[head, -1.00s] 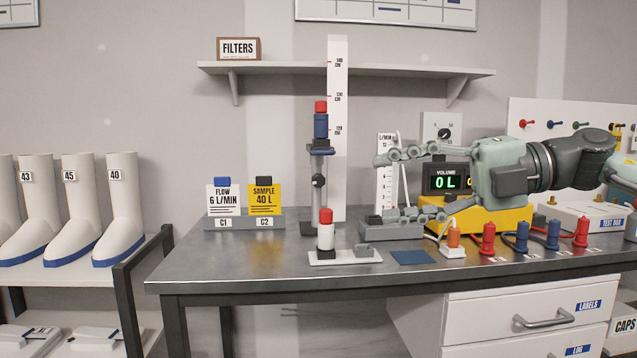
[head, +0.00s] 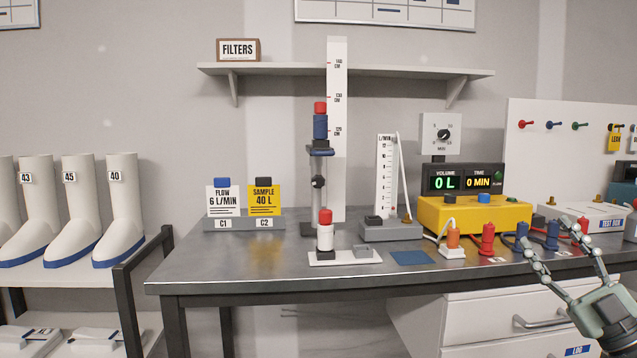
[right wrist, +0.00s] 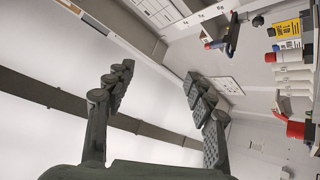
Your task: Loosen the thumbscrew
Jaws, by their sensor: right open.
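The thumbscrew appears to be the dark round knob (head: 318,181) on the upright grey stand (head: 318,213) at the middle of the bench. The stand's upper clamp holds a blue and red cartridge (head: 321,122) upright beside a white height scale (head: 337,70). My right gripper (head: 546,231) is at the lower right, open and empty, well apart from the knob. Its two spread fingers also show in the right wrist view (right wrist: 158,76), with nothing between them. Whether the knob is tight or loose cannot be told. My left gripper is not in view.
A white base with a red-capped cartridge (head: 325,236) stands in front of the stand. A flow meter (head: 387,185), a yellow pump unit (head: 470,217) and several red and blue plugs (head: 487,240) fill the bench's right. The card holder (head: 244,222) stands left. The front-left bench is clear.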

